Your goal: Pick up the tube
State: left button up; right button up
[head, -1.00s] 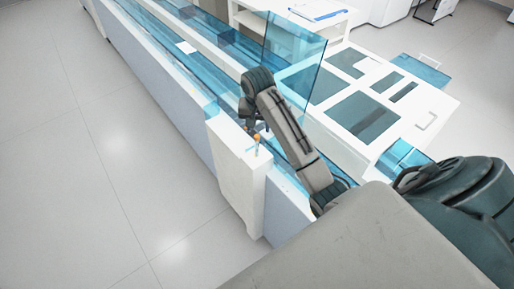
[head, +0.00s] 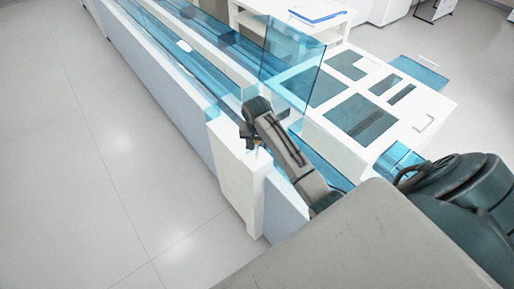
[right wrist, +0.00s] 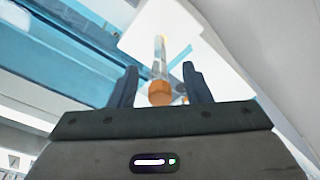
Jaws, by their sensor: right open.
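The tube (right wrist: 159,62) shows in the right wrist view as a thin clear tube with an orange cap. The cap lies towards my right gripper (right wrist: 160,85), between its two dark fingers, with a gap seen on each side. The fingers are open and hold nothing. In the head view my right gripper (head: 249,137) is over the white end block of the track, and the tube (head: 257,148) is a small spot just beside it, mostly hidden. My left gripper is in neither view.
The long white track (head: 150,85) with blue clear walls runs to the upper left. A clear blue panel (head: 291,68) stands upright close behind my right arm. A white cabinet (head: 375,105) with dark panels is at the right. Open floor lies at the left.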

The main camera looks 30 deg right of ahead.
jog(key=c, duration=0.9)
jog(key=shift+r, duration=0.1)
jog(key=shift+r+b, duration=0.5)
jog(key=shift+b, duration=0.1)
notch_tip(320, 180, up, 2)
jog(key=shift+s+a+r+b, duration=0.1)
jog(key=shift+b, duration=0.7)
jog(key=s+a, duration=0.2)
jog(key=s, duration=0.2)
jog(key=s+a+r, duration=0.1)
jog(key=s+a, duration=0.2)
jog(key=s, duration=0.2)
jog(key=s+a, duration=0.2)
jog(key=s, duration=0.3)
jog(key=shift+a+r, duration=0.2)
jog(key=shift+r, duration=0.1)
jog(key=shift+r, duration=0.1)
